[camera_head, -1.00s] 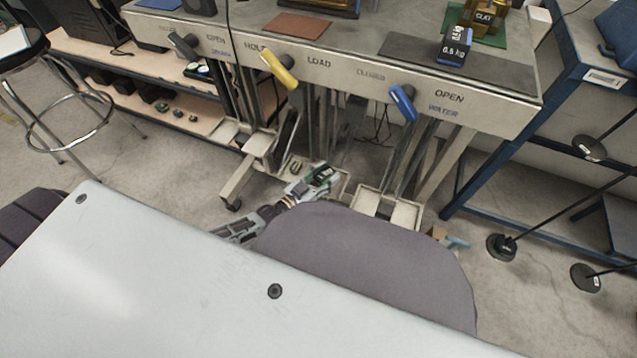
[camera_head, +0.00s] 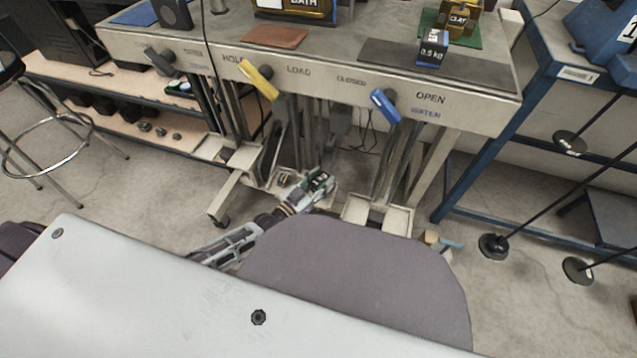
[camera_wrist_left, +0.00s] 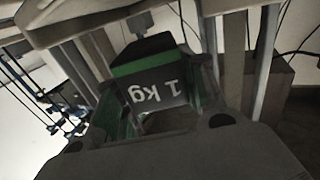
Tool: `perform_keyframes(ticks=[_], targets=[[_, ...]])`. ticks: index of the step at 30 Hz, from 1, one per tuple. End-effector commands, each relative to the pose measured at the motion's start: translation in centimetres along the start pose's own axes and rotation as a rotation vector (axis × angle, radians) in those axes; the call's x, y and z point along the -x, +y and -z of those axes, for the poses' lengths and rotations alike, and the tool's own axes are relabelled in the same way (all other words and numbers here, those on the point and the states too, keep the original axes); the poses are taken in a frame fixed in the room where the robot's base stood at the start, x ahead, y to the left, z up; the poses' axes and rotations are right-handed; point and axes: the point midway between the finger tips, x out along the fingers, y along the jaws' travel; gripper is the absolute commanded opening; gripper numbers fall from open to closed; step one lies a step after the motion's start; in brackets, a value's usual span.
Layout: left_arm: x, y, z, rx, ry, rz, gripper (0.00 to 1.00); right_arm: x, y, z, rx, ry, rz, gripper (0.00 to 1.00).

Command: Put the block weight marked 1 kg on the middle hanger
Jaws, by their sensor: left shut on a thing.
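The 1 kg block, dark with a green band, shows its white marking upside down in the left wrist view (camera_wrist_left: 152,85). My left gripper (camera_wrist_left: 155,108) is shut on it, one finger at each side. In the head view the block (camera_head: 321,179) and left gripper (camera_head: 311,190) are low in front of the bench, beside the middle hanger tray (camera_head: 284,186). Overlap hides whether block and tray touch. A left tray (camera_head: 212,147) and a right tray (camera_head: 392,217) hang at either side. My right gripper is not in view.
The bench (camera_head: 310,88) carries a yellow lever (camera_head: 258,79), a blue lever (camera_head: 385,106) and a dark lever (camera_head: 160,61). A 0.5 kg block (camera_head: 432,50) stands on top. Thin uprights flank the trays. A stool (camera_head: 62,118) is left, a blue rack (camera_head: 497,150) right.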

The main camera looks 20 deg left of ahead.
Motion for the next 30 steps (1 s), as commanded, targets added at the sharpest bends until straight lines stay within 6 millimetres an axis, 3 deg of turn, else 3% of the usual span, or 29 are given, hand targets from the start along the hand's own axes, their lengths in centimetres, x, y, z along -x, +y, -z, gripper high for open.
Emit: perform_keyframes(ticks=[12, 30], targets=[[0.0, -0.1, -2.6, -0.002, 0.004, 0.0, 0.0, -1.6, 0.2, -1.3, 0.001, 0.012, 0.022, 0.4], [0.0, -0.1, -3.0, -0.001, 0.005, 0.001, 0.0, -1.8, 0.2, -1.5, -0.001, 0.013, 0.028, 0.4]])
